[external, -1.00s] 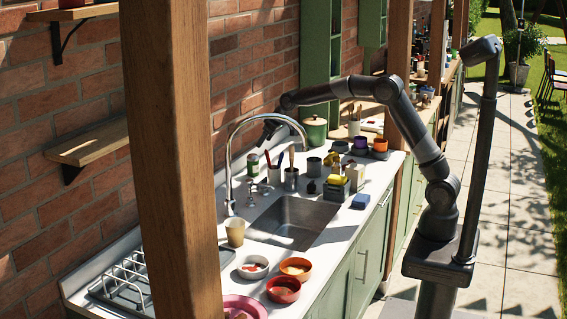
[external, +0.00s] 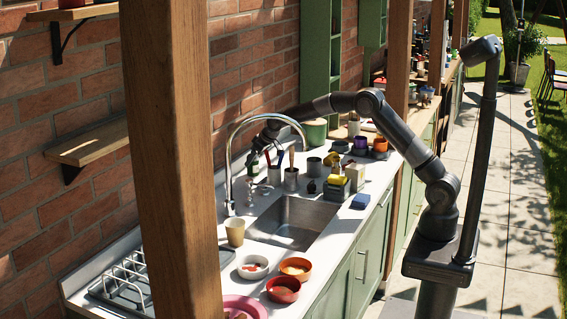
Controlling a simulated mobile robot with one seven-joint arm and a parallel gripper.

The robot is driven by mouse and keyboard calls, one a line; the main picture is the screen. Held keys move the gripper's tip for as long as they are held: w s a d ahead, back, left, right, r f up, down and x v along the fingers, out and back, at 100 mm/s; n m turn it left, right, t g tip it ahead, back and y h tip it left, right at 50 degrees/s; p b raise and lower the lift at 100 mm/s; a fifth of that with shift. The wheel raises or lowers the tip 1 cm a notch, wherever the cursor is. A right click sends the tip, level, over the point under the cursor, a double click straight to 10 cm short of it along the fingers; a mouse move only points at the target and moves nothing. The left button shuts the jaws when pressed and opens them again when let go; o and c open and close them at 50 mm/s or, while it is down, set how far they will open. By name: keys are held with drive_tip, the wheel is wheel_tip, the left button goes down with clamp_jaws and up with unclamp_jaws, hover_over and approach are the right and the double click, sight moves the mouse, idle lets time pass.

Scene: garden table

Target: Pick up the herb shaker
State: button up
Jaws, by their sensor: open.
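The herb shaker, as far as I can tell, is the small green-and-white container (external: 253,171) upright at the back of the white counter, by the brick wall and behind the faucet. My gripper (external: 256,156) points down right at its top, with the fingers open. The gripper and wrist hide part of the shaker's upper end. The view is too small to tell whether the fingers are around it or just above it.
The tall curved faucet (external: 230,165) stands just in front, over the sink (external: 292,222). A pot of utensils (external: 291,179) is close to the right. Bowls (external: 283,290), a tan cup (external: 235,232) and a blue sponge (external: 361,201) are further off. A wooden post (external: 170,160) blocks the left.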

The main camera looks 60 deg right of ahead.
drive_tip(key=shift+w+f, duration=0.45)
drive_tip(key=shift+f, duration=0.1)
drive_tip(key=c, duration=1.1)
drive_tip(key=shift+r, duration=0.1)
